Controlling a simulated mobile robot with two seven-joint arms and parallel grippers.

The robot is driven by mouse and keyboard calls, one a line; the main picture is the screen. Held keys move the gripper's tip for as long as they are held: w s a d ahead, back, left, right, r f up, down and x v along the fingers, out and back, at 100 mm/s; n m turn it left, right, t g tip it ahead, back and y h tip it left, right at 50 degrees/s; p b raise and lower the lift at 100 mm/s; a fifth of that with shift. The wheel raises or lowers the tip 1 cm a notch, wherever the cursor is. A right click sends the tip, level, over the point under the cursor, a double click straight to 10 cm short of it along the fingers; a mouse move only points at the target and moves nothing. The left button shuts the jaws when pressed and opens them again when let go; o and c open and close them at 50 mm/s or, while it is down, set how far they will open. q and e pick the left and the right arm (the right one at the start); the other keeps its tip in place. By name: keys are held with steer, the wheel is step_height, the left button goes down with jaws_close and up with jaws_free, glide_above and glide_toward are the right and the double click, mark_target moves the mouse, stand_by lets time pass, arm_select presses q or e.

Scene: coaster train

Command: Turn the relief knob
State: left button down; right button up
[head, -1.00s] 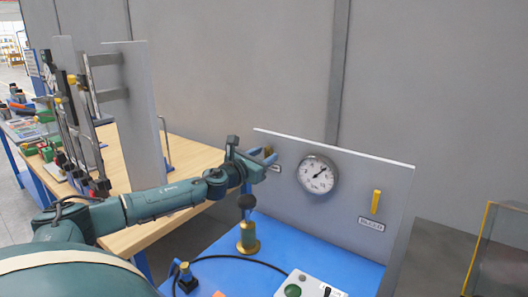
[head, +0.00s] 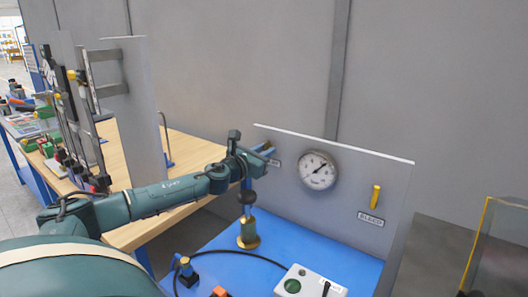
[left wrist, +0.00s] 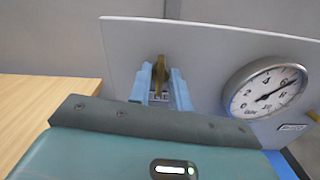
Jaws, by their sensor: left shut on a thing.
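The relief knob (left wrist: 161,68) is a small brass-coloured knob at the upper left of a grey upright panel (head: 330,205). A label just below it is partly covered. My left gripper (left wrist: 160,84) has its blue fingers on both sides of the knob and is shut on it. In the head view the left gripper (head: 265,151) is at the panel's top left and mostly hides the knob. A round dial gauge (head: 318,170) is right of the knob; its needle points to the upper right. It also shows in the left wrist view (left wrist: 265,88).
A yellow bleed handle (head: 375,196) is on the panel's right. On the blue bench (head: 215,255) stand a brass post with a black ball (head: 248,225), a cable and a control box (head: 310,285). A wooden table (head: 185,155) is to the left.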

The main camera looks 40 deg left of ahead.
arm_select(q)
steer(key=shift+n, duration=0.3)
steer(key=shift+n+p, duration=0.45)
steer(key=shift+n, duration=3.65)
arm_select(e)
steer(key=shift+s+d+r, duration=0.1)
steer(key=shift+s, duration=0.05)
steer(key=shift+d, duration=0.1)
arm_select(q)
steer(key=c, duration=1.3)
jaws_free()
steer(key=shift+s, duration=0.15)
